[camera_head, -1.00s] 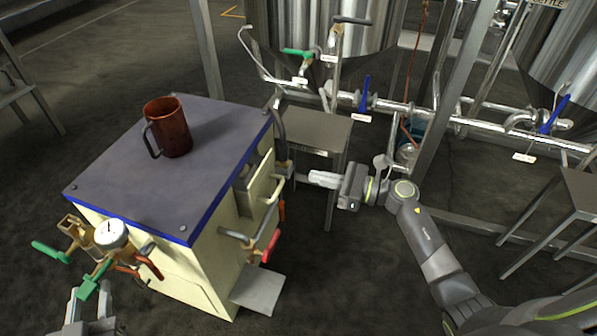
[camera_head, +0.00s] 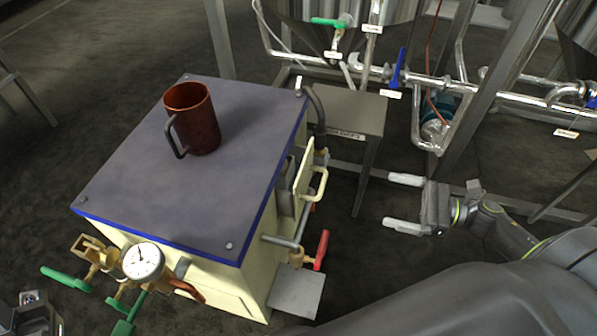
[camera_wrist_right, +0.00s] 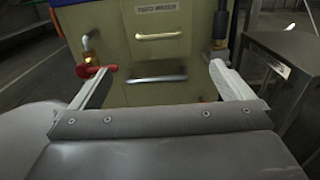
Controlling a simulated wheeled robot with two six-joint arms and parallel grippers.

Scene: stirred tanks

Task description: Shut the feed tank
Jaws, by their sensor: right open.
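A steel tank (camera_head: 300,12) stands at the back, cut off by the top edge, with a green-handled valve (camera_head: 330,22) below it. A blue lever (camera_head: 398,68) stands upright on the pipe to its right. Their labels are too small to read, so I cannot tell which is the feed tank. My right gripper (camera_head: 388,200) is open and empty, right of the cream cabinet (camera_head: 255,285) and apart from it. In the right wrist view its fingers (camera_wrist_right: 160,70) are spread before the cabinet front. Part of my left gripper (camera_head: 35,315) shows at the bottom left; its fingers are unclear.
The cabinet has a red handle (camera_head: 321,250), a drawer handle (camera_wrist_right: 158,36) and a gauge (camera_head: 144,261) with green-handled valves. A copper mug (camera_head: 200,118) stands on its top. A metal stand (camera_head: 335,108) and pipe frames stand behind.

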